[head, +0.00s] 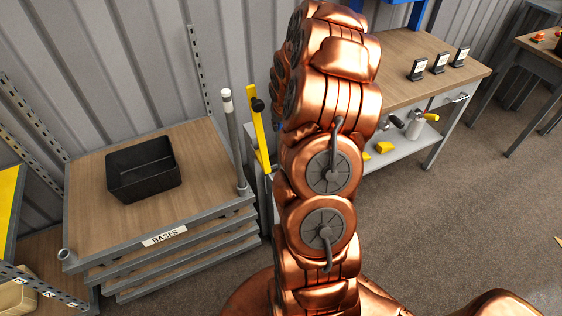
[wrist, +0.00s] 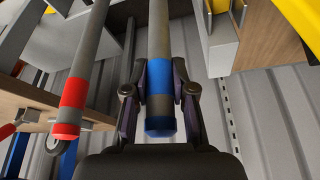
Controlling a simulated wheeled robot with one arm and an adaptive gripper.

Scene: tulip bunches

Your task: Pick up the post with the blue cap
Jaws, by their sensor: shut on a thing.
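The post with the blue cap (wrist: 160,75) is grey with blue bands near its end. It shows in the middle of the wrist view. My gripper (wrist: 160,88) has one dark finger on each side of this banded end and is shut on it. A second grey post, with red bands (wrist: 73,95), stands apart to the left in the wrist view. In the head view my copper arm fills the middle. My gripper and the blue-capped post cannot be seen there.
A wooden-topped stand labelled BASES (head: 100,215) holds a black bin (head: 142,168). A white-topped grey post (head: 231,135) rises at its right corner, beside a yellow upright (head: 259,120). A workbench (head: 405,45) with small black signs stands right of my arm. Open floor (head: 450,210) lies at right.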

